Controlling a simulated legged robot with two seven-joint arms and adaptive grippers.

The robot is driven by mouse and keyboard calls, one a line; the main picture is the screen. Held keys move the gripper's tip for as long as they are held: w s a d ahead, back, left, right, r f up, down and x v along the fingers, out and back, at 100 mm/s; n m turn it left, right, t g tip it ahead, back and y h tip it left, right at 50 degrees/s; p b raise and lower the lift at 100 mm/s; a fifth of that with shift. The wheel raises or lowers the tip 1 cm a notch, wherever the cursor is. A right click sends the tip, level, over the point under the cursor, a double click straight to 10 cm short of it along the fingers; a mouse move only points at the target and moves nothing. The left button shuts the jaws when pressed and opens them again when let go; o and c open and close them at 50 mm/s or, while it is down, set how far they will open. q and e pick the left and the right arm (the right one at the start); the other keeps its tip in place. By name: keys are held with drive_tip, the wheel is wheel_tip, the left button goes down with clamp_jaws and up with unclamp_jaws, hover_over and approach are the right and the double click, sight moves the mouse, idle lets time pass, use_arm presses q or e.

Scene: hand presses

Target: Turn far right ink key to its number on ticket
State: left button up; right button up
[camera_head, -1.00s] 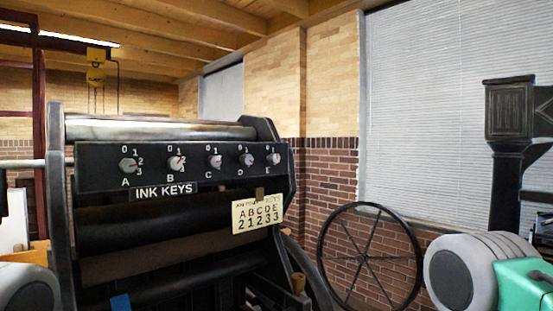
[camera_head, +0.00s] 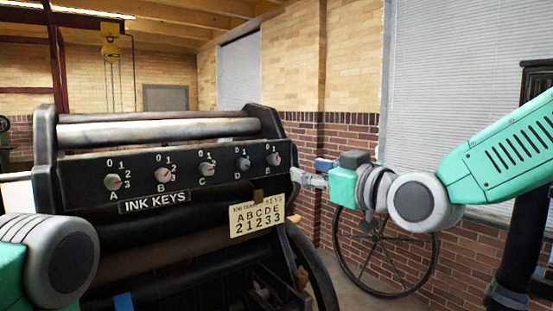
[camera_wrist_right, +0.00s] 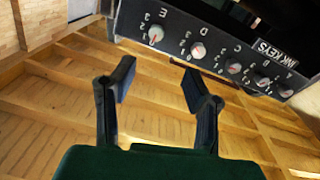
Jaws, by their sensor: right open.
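The far right ink key, E (camera_head: 273,159), is a small round knob at the right end of the black ink key panel. Its pointer setting is too small to read surely. The ticket (camera_head: 258,218) below reads A 2, B 1, C 2, D 3, E 3. My right gripper (camera_head: 308,179) is just right of the panel's end, apart from the key. In the right wrist view its two dark fingers (camera_wrist_right: 157,82) are spread and empty, with key E (camera_wrist_right: 156,33) ahead between them, upside down. My left arm shows at lower left; its gripper is out of view.
Keys D (camera_head: 242,163), C (camera_head: 207,169), B (camera_head: 163,175) and A (camera_head: 113,182) line the panel leftward. The press side frame (camera_head: 268,122) rises beside key E. A large spoked wheel (camera_head: 432,262) stands behind my right arm. Open space lies right of the panel.

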sight(277, 161)
drive_tip(key=p+x, duration=0.1)
drive_tip(key=x, duration=0.3)
drive_tip(key=p+x, duration=0.1)
drive_tip(key=x, duration=0.3)
drive_tip(key=p+x, duration=0.1)
drive_tip(key=x, duration=0.3)
drive_tip(key=shift+w+d+f, duration=0.2)
drive_tip(key=shift+w, duration=0.15)
drive_tip(key=shift+w+a, duration=0.15)
drive_tip(key=shift+a, duration=0.25)
drive_tip(key=shift+d, duration=0.35)
clamp_jaws()
